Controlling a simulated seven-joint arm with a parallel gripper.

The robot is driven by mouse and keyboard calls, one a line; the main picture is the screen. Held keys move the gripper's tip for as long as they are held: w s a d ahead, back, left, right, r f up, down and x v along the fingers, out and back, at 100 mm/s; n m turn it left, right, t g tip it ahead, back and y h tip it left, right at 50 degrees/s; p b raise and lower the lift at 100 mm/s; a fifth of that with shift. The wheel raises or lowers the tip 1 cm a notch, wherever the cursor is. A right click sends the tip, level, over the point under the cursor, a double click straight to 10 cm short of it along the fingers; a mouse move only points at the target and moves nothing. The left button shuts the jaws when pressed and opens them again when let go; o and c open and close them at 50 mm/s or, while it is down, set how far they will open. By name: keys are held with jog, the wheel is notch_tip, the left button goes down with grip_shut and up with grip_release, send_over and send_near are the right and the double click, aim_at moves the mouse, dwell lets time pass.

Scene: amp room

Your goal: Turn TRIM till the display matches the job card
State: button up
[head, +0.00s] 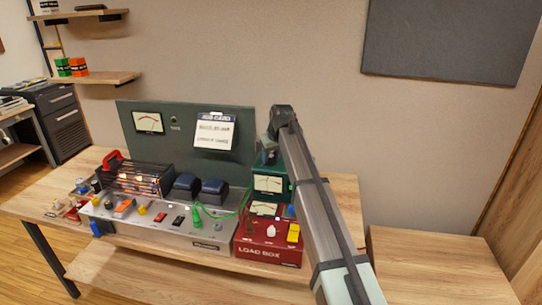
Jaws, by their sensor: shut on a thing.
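The job card (213,133) is a white sheet with a dark header on the upright green panel (180,145); its lines are too small to read surely. A dial meter (149,122) sits on that panel's left. A green meter box (268,184) stands at the right, behind the red load box (270,253), which has its own dial (264,208), a white knob (271,230) and a yellow part (293,232).
A grey chassis (160,235) carries knobs, switches, two dark blocks (214,192) and a caged glowing part (140,180). A green lead (235,212) runs toward the green box. Small items crowd the bench's left end. Bare wood (345,195) shows right of my arm.

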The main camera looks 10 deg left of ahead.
jog(key=shift+m, duration=0.3)
jog(key=m+h, duration=0.1)
jog(key=m, duration=0.2)
jog(key=shift+a+m+t, duration=0.15)
jog(key=shift+m+t, duration=0.15)
jog(key=shift+t, duration=0.1)
jog(key=m+h, duration=0.2)
jog(key=m, duration=0.2)
jog(key=shift+a, duration=0.15)
jog(key=m+h, duration=0.2)
jog(key=m, duration=0.3)
jog(key=shift+a, duration=0.1)
jog(key=shift+w+m+g+h, duration=0.1)
jog(key=shift+m+g+h, duration=0.5)
jog(key=shift+m, duration=1.4)
jog(key=o, duration=1)
